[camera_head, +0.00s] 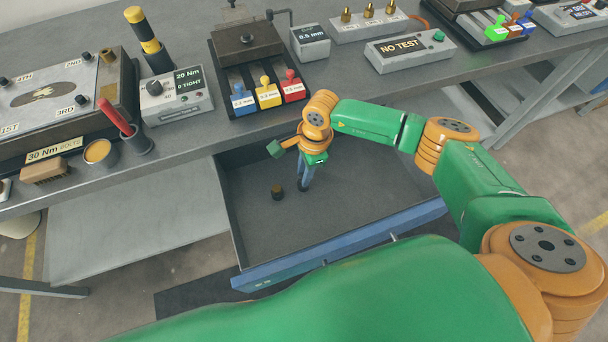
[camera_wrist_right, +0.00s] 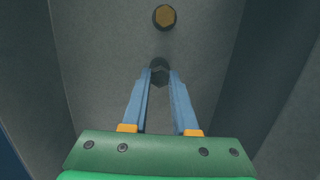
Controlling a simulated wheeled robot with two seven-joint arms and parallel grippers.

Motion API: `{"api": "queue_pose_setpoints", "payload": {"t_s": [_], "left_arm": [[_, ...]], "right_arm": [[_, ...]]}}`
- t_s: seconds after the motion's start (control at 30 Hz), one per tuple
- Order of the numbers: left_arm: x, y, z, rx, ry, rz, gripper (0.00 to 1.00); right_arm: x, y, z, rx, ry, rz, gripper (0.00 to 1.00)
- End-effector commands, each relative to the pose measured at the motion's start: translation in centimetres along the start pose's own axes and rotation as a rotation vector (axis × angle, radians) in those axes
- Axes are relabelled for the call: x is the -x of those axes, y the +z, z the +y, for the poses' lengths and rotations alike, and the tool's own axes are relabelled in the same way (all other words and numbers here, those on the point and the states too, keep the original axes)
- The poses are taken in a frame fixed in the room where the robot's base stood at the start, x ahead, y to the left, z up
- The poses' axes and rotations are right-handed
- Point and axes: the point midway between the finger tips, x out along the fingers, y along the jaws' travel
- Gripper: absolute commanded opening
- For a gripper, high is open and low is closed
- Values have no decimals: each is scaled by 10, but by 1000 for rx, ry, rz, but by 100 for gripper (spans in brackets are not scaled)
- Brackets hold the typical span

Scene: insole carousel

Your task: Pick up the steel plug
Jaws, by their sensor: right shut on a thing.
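My right gripper (camera_head: 303,186) reaches down into the open drawer of the workbench. In the right wrist view its two blue fingers (camera_wrist_right: 160,80) are shut on a dark grey hexagonal piece, the steel plug (camera_wrist_right: 160,76), at their tips. The fingers partly cover the plug, and I cannot tell whether it still touches the drawer floor. A second plug with a brass-coloured hexagonal top (camera_wrist_right: 164,16) stands just beyond the fingertips, apart from them. It also shows in the head view (camera_head: 277,191), left of the gripper. My left gripper is not in view.
The blue-fronted drawer (camera_head: 340,246) has walls around the gripper, and its floor is otherwise bare. Above it, the bench holds a block with blue, yellow and red tabs (camera_head: 268,94), a NO TEST box (camera_head: 408,50) and a 20 Nm box (camera_head: 178,98). A red-handled tool (camera_head: 116,118) stands in a cup.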

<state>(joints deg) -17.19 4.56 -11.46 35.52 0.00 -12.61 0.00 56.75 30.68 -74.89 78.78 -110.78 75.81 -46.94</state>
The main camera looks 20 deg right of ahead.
Motion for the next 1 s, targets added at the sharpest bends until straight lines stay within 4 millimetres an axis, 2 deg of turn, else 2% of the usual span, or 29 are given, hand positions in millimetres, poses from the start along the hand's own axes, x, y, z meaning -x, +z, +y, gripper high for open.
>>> {"api": "queue_pose_setpoints", "payload": {"t_s": [0.07, 0.17, 0.3, 0.43, 0.6, 0.73, 1.0], "left_arm": [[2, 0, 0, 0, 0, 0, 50], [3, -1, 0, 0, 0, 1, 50], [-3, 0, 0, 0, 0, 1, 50], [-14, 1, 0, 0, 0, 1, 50], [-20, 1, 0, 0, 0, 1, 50], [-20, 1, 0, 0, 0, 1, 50], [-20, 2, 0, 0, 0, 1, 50]], "right_arm": [[18, 2, -1, 3, -6, 1, 0], [36, 16, 16, 9, -5, 0, 0], [72, 40, 44, 10, -7, 1, 0], [82, 65, 80, 12, -3, 1, 0], [96, 86, 107, 6, -3, 0, 0], [100, 92, 116, 3, -1, 2, 0], [101, 93, 118, 0, -1, 2, 0]]}}
